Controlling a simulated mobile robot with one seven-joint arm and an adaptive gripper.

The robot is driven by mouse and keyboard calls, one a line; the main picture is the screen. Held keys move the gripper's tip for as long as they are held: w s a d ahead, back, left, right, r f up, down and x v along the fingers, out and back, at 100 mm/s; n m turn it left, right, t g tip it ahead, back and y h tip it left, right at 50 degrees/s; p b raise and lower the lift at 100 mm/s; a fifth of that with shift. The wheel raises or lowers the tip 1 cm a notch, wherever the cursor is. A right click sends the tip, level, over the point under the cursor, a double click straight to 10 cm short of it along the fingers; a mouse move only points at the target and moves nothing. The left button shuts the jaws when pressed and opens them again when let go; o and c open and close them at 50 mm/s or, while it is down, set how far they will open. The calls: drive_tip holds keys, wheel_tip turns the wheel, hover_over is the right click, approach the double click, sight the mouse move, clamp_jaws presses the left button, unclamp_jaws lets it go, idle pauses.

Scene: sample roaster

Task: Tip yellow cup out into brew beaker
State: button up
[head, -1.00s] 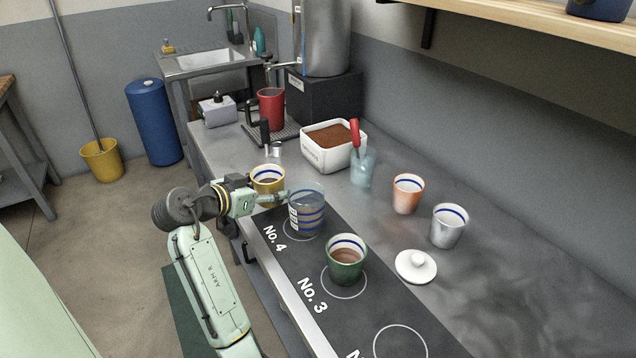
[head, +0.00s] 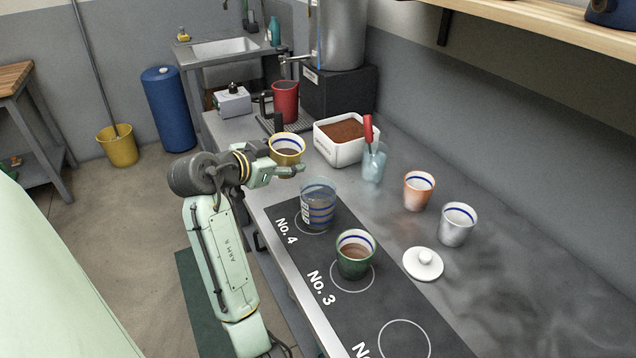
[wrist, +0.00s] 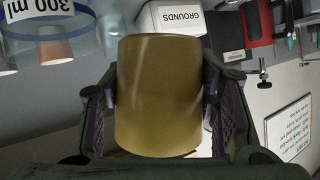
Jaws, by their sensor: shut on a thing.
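The yellow cup (head: 287,155) is upright in my gripper (head: 270,170), raised behind and to the left of the brew beaker. In the wrist view the yellow cup (wrist: 158,95) fills the middle between the two fingers, which press on its sides. In the head view a dark content shows inside it under a blue-lined white rim. The clear brew beaker (head: 318,205) with blue bands stands on the No. 4 spot of the black mat (head: 300,255). Its top corner shows in the wrist view as a 300 ml marking (wrist: 45,12).
A green cup (head: 355,255) with brown liquid stands on the No. 3 spot. An orange cup (head: 418,191), a silver cup (head: 456,224) and a white lid (head: 423,264) are to the right. A white grounds box (head: 340,150) and a glass with a red-handled tool (head: 373,163) stand behind.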

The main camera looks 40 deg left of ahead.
sight(298, 157)
drive_tip(key=shift+w+d+r+m+y, duration=0.15)
drive_tip(key=shift+d+m+y, duration=0.15)
drive_tip(key=shift+d+m, duration=0.2)
drive_tip(key=shift+d+r+m+y+b, duration=0.2)
drive_tip(key=shift+d+m+y+b, duration=0.2)
drive_tip(key=shift+d+m, duration=0.1)
drive_tip(key=shift+d+r, duration=0.1)
drive_tip(key=shift+r, duration=0.15)
drive_tip(key=shift+w+d+r+m+y+b, duration=0.1)
drive_tip(key=shift+d+r+m+y+b, duration=0.25)
drive_tip(key=shift+d+m+y+b, duration=0.25)
drive_tip(key=shift+d+r+m+b, duration=0.15)
drive_tip(key=shift+r+m+b, duration=0.3)
drive_tip(key=shift+b, duration=0.2)
drive_tip(key=shift+f+m+y+b, duration=0.35)
drive_tip(key=shift+m+y+b, duration=0.3)
drive_tip(key=shift+b, duration=0.6)
idle(1.6)
drive_tip(key=shift+d+r+m+y+b, duration=0.1)
drive_tip(key=shift+r+m+y+b, duration=0.35)
drive_tip(key=shift+m+b, duration=0.15)
idle(2.1)
